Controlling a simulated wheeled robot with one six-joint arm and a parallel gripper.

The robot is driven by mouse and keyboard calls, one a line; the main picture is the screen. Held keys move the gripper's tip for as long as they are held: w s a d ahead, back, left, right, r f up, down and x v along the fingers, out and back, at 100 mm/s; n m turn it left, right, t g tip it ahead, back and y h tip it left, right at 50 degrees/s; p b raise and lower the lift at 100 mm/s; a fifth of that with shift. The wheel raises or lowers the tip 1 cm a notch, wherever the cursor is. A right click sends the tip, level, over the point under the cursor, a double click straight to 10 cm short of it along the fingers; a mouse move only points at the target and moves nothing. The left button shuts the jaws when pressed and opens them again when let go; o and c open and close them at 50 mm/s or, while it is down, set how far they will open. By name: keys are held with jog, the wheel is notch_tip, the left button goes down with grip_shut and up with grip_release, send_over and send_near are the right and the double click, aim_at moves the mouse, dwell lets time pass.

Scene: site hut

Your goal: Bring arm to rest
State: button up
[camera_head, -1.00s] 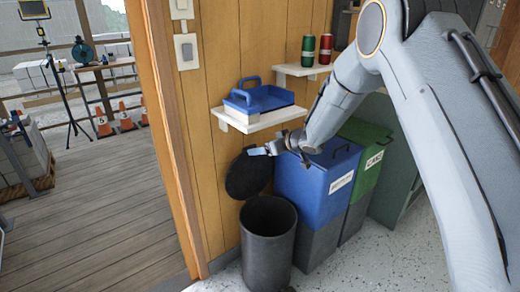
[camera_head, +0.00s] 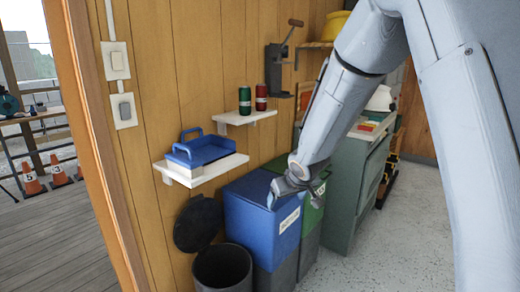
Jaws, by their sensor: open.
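My arm reaches in from the upper right, and my gripper (camera_head: 276,195) hangs at its end, pointing down and left. It is small in the view and is open, with nothing visible in it. It appears in front of the top of the blue bin (camera_head: 250,222), near its right edge. I cannot tell the exact gap between them. The green bin (camera_head: 313,215) stands just right of the blue one, partly hidden behind my arm.
A round dark bin (camera_head: 222,268) with its black lid (camera_head: 198,224) raised stands at the lower left. A wall shelf (camera_head: 205,173) bears a blue tray (camera_head: 203,150). A higher shelf (camera_head: 243,117) holds a green can (camera_head: 245,100) and a red can (camera_head: 261,97). Speckled floor (camera_head: 400,240) is clear at right.

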jog(key=s+d+r+m+g+p, duration=0.1)
jog(key=s+d+g, duration=0.1)
jog(key=s, duration=0.9)
jog(key=s+d+r+m+g+h+p, duration=0.1)
jog(key=s+d, duration=0.4)
jog(key=s, duration=0.7)
jog(key=s+d+r+m+g+p, duration=0.1)
jog(key=s+d+g, duration=0.3)
jog(key=s, duration=0.7)
jog(key=shift+s+d+m, duration=0.15)
jog(key=shift+m, duration=0.55)
